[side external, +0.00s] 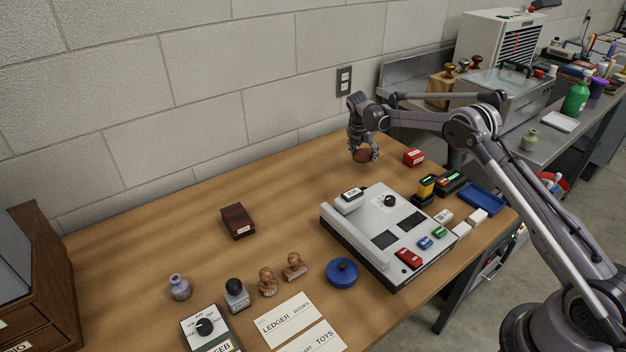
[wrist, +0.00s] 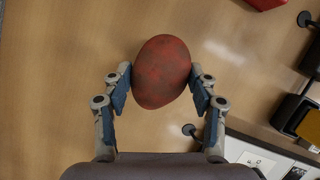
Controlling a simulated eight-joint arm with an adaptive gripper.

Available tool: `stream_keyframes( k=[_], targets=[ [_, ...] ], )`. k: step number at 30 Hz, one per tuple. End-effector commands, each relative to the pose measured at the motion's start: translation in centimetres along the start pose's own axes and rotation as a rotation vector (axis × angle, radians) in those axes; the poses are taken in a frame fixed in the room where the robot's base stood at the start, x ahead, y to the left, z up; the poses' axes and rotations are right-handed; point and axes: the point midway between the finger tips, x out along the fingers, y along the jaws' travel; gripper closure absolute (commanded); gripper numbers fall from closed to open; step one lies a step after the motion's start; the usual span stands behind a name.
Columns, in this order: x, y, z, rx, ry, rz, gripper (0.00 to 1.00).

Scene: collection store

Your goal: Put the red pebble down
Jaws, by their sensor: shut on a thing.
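The red pebble (wrist: 161,71) is a rounded, mottled dark red stone. My gripper (wrist: 160,85) is shut on it, with one finger at each side. In the side external view the pebble (side external: 363,156) shows at the lower end of my gripper (side external: 364,150), toward the back of the wooden table (side external: 150,245). Bare wood lies beneath it in the wrist view. I cannot tell for sure whether the pebble touches the table or hangs just above it.
A grey device (side external: 350,235) with switches stands in front of the gripper. A small red box (side external: 413,157) is close on the right. The table's back left is clear.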

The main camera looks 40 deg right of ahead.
Motion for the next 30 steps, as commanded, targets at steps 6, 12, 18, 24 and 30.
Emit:
stream_keyframes(
  k=[6, 12, 18, 24, 30],
  targets=[
    [2.6, 0.0, -1.0, 0.000, -0.001, 0.000, 0.88],
    [2.8, -0.1, -1.1, 0.000, -0.001, 0.000, 0.88],
    [3.0, -0.1, -1.2, 0.000, -0.001, 0.000, 0.88],
    [3.1, -0.1, -1.3, 0.000, 0.000, 0.000, 0.18],
    [3.0, -0.1, -1.2, 0.000, 0.000, 0.000, 0.18]
  ],
)
